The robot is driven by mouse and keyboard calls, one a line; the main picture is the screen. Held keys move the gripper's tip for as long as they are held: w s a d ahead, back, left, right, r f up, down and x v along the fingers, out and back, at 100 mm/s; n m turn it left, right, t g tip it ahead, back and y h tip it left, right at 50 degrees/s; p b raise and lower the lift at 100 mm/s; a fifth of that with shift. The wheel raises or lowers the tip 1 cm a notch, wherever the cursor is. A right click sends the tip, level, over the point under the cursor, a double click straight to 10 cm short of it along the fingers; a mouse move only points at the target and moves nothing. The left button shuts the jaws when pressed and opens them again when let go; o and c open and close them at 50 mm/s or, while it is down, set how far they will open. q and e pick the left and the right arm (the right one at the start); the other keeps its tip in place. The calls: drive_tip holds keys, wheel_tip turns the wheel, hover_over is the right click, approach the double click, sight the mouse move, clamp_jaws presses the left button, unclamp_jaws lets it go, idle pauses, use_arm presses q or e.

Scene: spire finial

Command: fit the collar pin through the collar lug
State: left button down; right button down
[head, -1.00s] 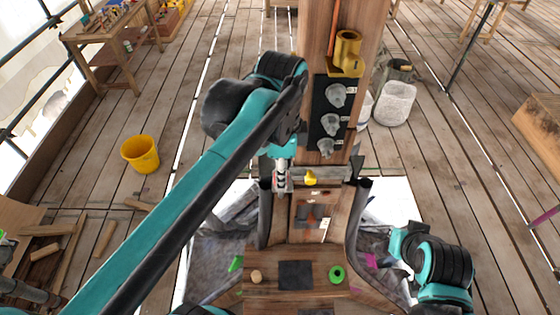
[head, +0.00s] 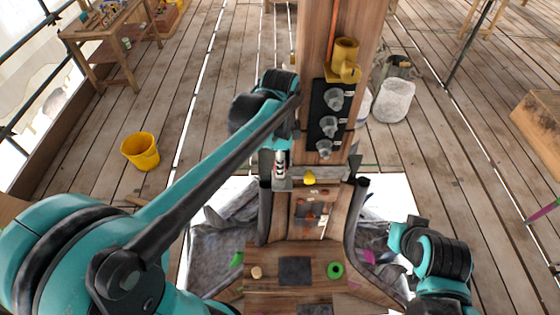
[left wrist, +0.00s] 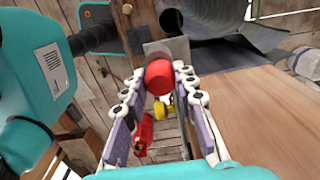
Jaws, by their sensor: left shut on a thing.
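My left gripper (head: 281,168) is low in front of the wooden post, just above a small grey metal plate (head: 283,184). In the left wrist view its two pale-jointed fingers (left wrist: 162,88) are closed around a red-ended round piece (left wrist: 159,76), seen end-on, which looks like the collar pin. A grey metal plate (left wrist: 168,48) shows just behind the red end; whether they touch is unclear. I cannot pick out the collar lug for certain, nor tell whether the pin is in a hole. My right arm is folded at the lower right; its gripper is not clearly visible.
A gold fitting (head: 345,62) is on the post above a black panel (head: 330,112) with several grey knobs. A small yellow piece (head: 310,178) is right of my left gripper. Dark curved uprights (head: 355,215) flank the opening. A yellow bucket (head: 141,150) stands on the floor.

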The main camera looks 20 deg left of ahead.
use_arm(q)
drive_tip(key=shift+s+f, duration=0.1)
drive_tip(key=shift+f, duration=0.1)
drive_tip(key=c, duration=1.2)
unclamp_jaws()
drive_tip(key=shift+r, duration=0.15)
drive_tip(key=shift+r, duration=0.3)
wheel_tip(320, 180, up, 11)
drive_tip(key=s+a+f+n+t, duration=0.2)
drive_tip(key=s+f+n+t, duration=0.1)
drive_tip(key=s+f+n, duration=0.2)
drive_tip(key=s+a+f+n+t, duration=0.2)
drive_tip(key=s+f+n+t, duration=0.2)
drive_tip(key=f+n, duration=0.4)
drive_tip(key=shift+s+a+f+n+b, duration=0.35)
drive_tip(key=shift+s+f+n+b, duration=0.15)
drive_tip(key=shift+n, duration=0.4)
